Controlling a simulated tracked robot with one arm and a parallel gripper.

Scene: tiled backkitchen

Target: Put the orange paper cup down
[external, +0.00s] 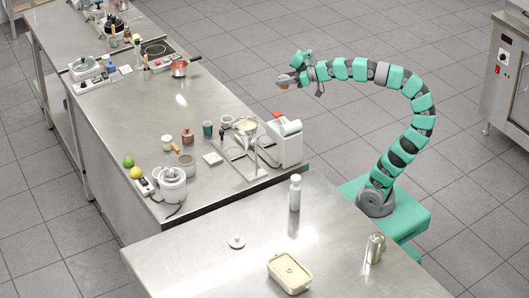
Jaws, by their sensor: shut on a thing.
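On the long counter stand a red pan (180,70), a white machine (287,143), a funnel stand (247,135), a teal cup (207,129) and fruit. The near table holds a white bottle (295,193), a lidded tub (289,273) and a metal shaker (375,248). The counter's middle has free room.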

